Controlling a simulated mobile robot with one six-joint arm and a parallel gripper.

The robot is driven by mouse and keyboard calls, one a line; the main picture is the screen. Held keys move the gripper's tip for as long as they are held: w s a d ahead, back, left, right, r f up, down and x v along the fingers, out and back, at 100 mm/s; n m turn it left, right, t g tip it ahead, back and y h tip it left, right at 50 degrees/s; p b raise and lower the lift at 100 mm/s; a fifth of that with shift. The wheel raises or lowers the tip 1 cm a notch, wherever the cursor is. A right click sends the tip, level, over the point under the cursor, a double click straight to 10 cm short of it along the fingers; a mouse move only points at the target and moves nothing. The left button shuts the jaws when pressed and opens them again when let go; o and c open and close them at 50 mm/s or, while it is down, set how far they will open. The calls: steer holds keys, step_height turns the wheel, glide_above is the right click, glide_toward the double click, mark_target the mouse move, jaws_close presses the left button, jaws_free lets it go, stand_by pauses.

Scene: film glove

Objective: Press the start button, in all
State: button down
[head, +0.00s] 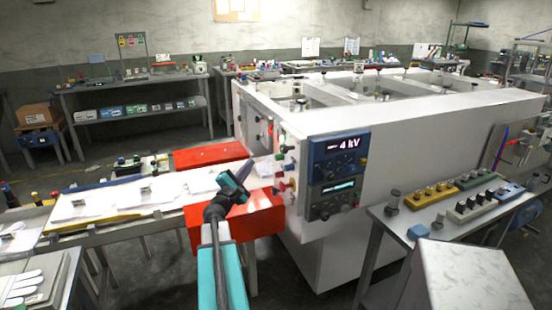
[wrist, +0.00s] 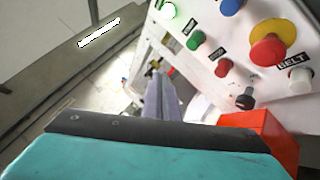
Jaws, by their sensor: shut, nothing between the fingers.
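The control panel (wrist: 235,75) fills the upper right of the wrist view, tilted. It carries a lit green button (wrist: 168,10), a darker green button (wrist: 195,40), blue and red buttons, a black knob and a red mushroom button (wrist: 268,50) on a yellow base. Small black labels sit beside them; only BELT is readable, so I cannot tell which button is start. In the head view the panel (head: 285,160) is on the machine's left end.
A red block (head: 255,217) lies under my gripper, and another red cover (head: 210,155) is behind it. The conveyor table (head: 120,205) with white sheets is to the left. A dark 4 kV display unit (head: 338,160) is right of the panel. A side table (head: 440,225) stands at right.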

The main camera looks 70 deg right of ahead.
mark_target(279, 157)
steer(key=s+d+b, duration=0.1)
steer(key=s+d, duration=0.3)
steer(key=s, duration=0.1)
steer(key=shift+s+d, duration=0.2)
stand_by(2.0)
steer(key=shift+s+d+b, duration=0.55)
steer(key=shift+s+b, duration=0.15)
steer(key=shift+b, duration=0.55)
stand_by(1.0)
steer(key=shift+w+a, duration=0.1)
stand_by(0.4)
steer(key=shift+w+a, duration=0.45)
steer(key=shift+w, duration=0.1)
